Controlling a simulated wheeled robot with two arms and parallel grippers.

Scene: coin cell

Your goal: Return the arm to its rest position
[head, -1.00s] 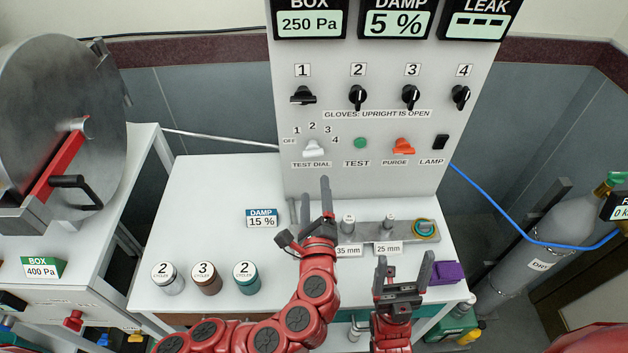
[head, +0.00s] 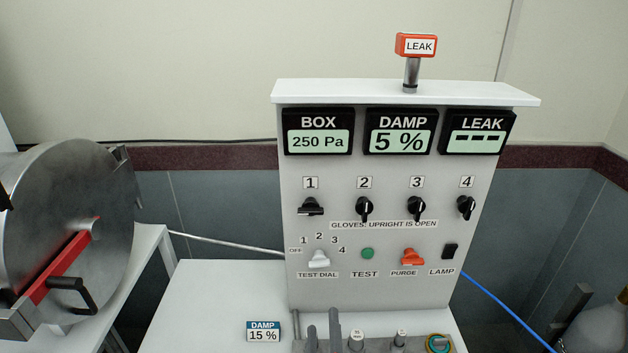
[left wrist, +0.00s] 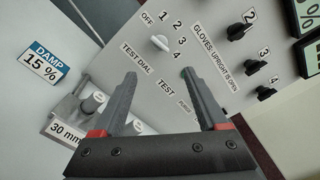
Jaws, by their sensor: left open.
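My left gripper (head: 322,336) shows only by its dark finger tips at the bottom edge of the head view. It is in front of the grey peg block (head: 375,347). In the left wrist view its two fingers (left wrist: 158,75) stand apart with nothing between them, pointing toward the panel (left wrist: 215,30). The rest of the left arm is below the head picture. My right gripper is out of view.
The panel (head: 385,285) stands at the back of the white table (head: 200,300), with several knobs and a test dial (head: 319,259). A DAMP 15 % sign (head: 264,332) is left of the block. A round metal door (head: 75,225) is at the left.

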